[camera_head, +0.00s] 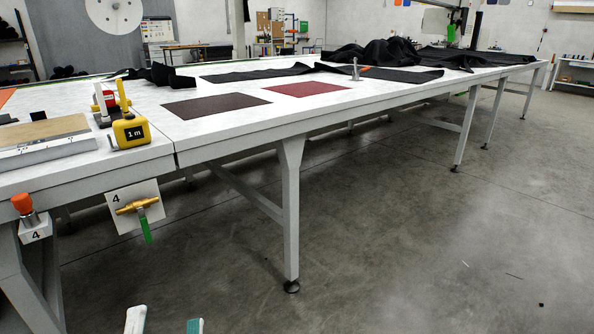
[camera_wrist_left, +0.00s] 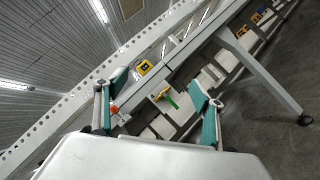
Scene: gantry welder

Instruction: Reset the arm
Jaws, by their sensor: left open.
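My left gripper (camera_head: 166,318) shows only as two fingertips at the bottom edge of the head view, set apart with floor between them. In the left wrist view my left gripper (camera_wrist_left: 158,88) is open and empty, its teal-padded fingers wide apart. Beyond them is the table side with a brass valve with a green handle (camera_wrist_left: 168,97). In the head view this valve (camera_head: 140,207) sits on a white plate marked 4, above the fingertips and apart from them. The rest of my left arm is hidden below the picture. My right gripper is in neither view.
A long white table (camera_head: 220,135) runs from the left to the back. A yellow tape measure (camera_head: 131,132) stands near its front edge. An orange knob (camera_head: 22,203) sits on a block at the left. Dark fabric (camera_head: 390,52) lies farther back.

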